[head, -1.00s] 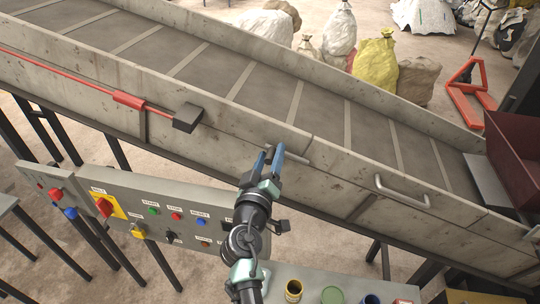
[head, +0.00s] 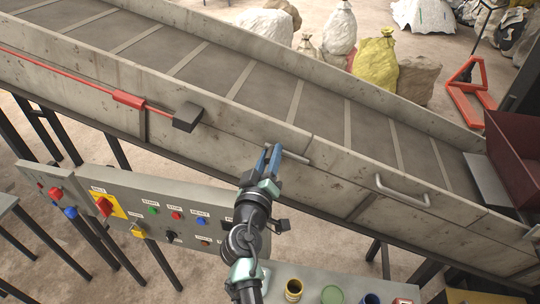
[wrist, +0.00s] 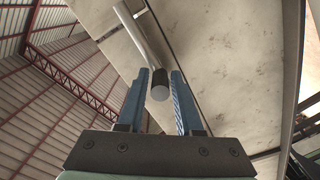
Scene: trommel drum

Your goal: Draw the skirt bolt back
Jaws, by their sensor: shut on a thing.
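The skirt bolt (head: 292,155) is a grey metal rod on the conveyor's concrete-coloured side skirt, lying along the seam between two panels. In the wrist view the bolt (wrist: 143,42) runs up from a dark, round-ended tip (wrist: 158,86). My gripper (head: 271,152) has blue fingers and is at the left end of the bolt. In the wrist view my gripper (wrist: 160,76) has one finger on each side of the tip and is shut on the bolt. The exact finger contact is hard to make out.
A U-shaped handle (head: 402,194) is on the skirt panel to the right. A dark block (head: 187,117) on a red rod is to the left. The control panel (head: 180,205) lies below, left of my arm. Paint cans (head: 293,290) stand at the bottom.

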